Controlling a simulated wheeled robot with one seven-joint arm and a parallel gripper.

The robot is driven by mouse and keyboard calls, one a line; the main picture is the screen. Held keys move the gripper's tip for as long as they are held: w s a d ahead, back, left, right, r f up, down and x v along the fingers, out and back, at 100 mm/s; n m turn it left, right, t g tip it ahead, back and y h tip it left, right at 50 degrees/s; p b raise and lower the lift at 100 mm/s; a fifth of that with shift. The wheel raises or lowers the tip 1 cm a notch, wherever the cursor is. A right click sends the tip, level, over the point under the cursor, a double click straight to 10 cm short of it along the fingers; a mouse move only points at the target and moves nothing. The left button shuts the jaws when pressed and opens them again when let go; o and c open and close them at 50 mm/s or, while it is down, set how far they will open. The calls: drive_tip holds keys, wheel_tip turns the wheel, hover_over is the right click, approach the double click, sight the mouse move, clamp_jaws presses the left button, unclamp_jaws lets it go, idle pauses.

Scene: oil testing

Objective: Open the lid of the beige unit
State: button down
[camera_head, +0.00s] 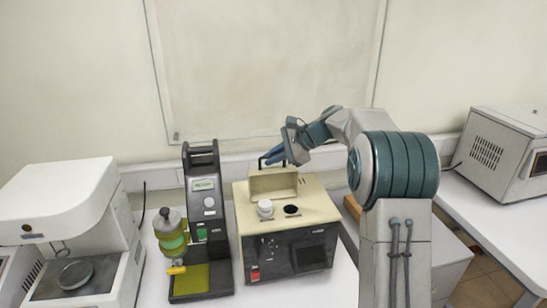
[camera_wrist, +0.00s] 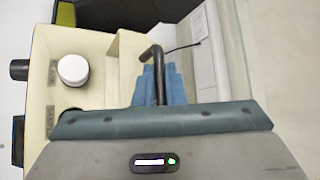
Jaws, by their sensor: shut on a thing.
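The beige unit (camera_head: 325,207) stands on the white table, with a dark front panel. Its beige lid (camera_head: 273,182) stands up at the back of the top, looking raised. In front of it, a white round cap (camera_head: 265,208) and a dark round opening (camera_head: 291,210) are uncovered. The cap also shows in the wrist view (camera_wrist: 73,70). My gripper (camera_head: 275,156) is at the lid's upper edge. Its blue fingers (camera_wrist: 160,86) are shut on the black bent handle (camera_wrist: 154,55) of the lid. The fingers hide part of the handle.
A dark tester with a green-yellow base (camera_head: 190,281) stands close on the unit's left. A white machine (camera_head: 75,200) is at the far left. A beige-white box instrument (camera_head: 505,150) is on the right table. The wall is close behind the unit.

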idle(0.3)
drive_tip(key=c, duration=1.8)
unclamp_jaws()
drive_tip(key=b+v, duration=0.3)
drive_tip(key=v, duration=1)
drive_tip(key=shift+s+d+r, duration=0.15)
drive_tip(key=shift+d+r, duration=0.1)
drive_tip(key=shift+r, duration=0.05)
drive_tip(key=s+f+n+h+b, duration=0.1)
drive_tip(key=s+f+n+h, duration=0.2)
drive_tip(key=s, duration=0.9)
drive_tip(key=s+a+f+n+h+b, duration=0.1)
drive_tip(key=s+f+n+h, duration=0.2)
drive_tip(key=s+f+n, duration=0.3)
drive_tip(key=s+a+f+n+h+b, duration=0.1)
drive_tip(key=s+f+n+h, duration=0.3)
drive_tip(key=s+f, duration=0.6)
drive_tip(key=shift+s+f+n, duration=0.1)
drive_tip(key=shift+s+n, duration=0.15)
drive_tip(key=shift+s, duration=1.65)
drive_tip(key=shift+s+f+n, duration=0.15)
drive_tip(key=shift+s+n, duration=0.1)
drive_tip(key=shift+s, duration=1.65)
